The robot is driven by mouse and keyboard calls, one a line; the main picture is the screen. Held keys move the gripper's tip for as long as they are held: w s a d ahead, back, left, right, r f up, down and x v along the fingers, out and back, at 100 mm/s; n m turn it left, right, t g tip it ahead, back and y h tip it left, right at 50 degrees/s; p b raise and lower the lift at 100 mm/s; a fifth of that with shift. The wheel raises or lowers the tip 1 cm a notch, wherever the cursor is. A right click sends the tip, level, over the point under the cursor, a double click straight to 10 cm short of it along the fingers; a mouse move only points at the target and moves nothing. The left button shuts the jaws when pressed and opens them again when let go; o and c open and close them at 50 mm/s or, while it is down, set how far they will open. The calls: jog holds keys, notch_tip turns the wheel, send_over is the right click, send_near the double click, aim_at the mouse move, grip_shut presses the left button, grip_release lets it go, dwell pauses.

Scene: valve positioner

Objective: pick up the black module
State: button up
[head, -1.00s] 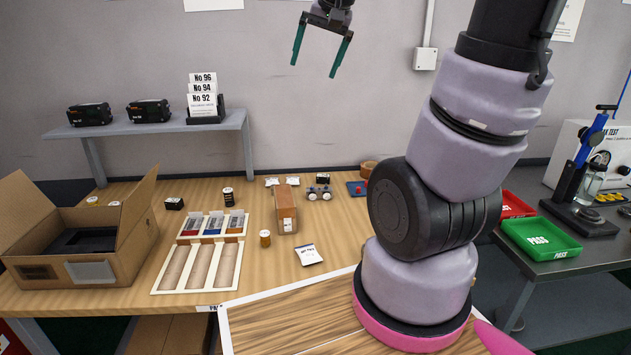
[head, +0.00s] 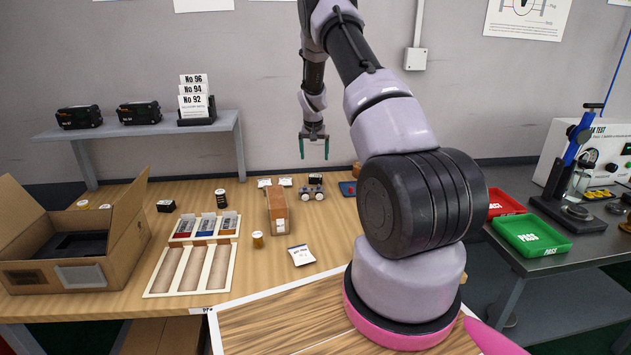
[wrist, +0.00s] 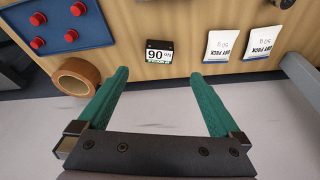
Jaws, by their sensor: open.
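A small black module (wrist: 160,52) with a white face marked 90 and a green strip stands at the back of the wooden bench. It also shows small in the head view (head: 315,178), just below my gripper. My gripper (head: 314,154) is open and empty, with its green fingers apart above the back of the bench. In the wrist view my gripper (wrist: 158,75) shows its two fingertips to either side of the module in the picture, with the module beyond them and untouched. Another small black block (head: 166,206) lies farther left on the bench.
Two white packets (wrist: 240,43) lie beside the module, and a tape roll (wrist: 77,80) and a blue board with red knobs (wrist: 57,24) lie on its other side. The wall is close behind.

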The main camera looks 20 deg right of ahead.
send_over(315, 176)
jog(key=s, duration=0.2)
jog(key=f, duration=0.5)
jog(key=shift+s+a+f, duration=0.15)
jog(key=shift+a, duration=0.25)
jog(key=shift+w+x, duration=0.15)
jog(key=shift+x, duration=1.4)
jog(key=shift+w+x, duration=0.2)
jog(key=shift+x, duration=1.4)
jog(key=c, duration=1.5)
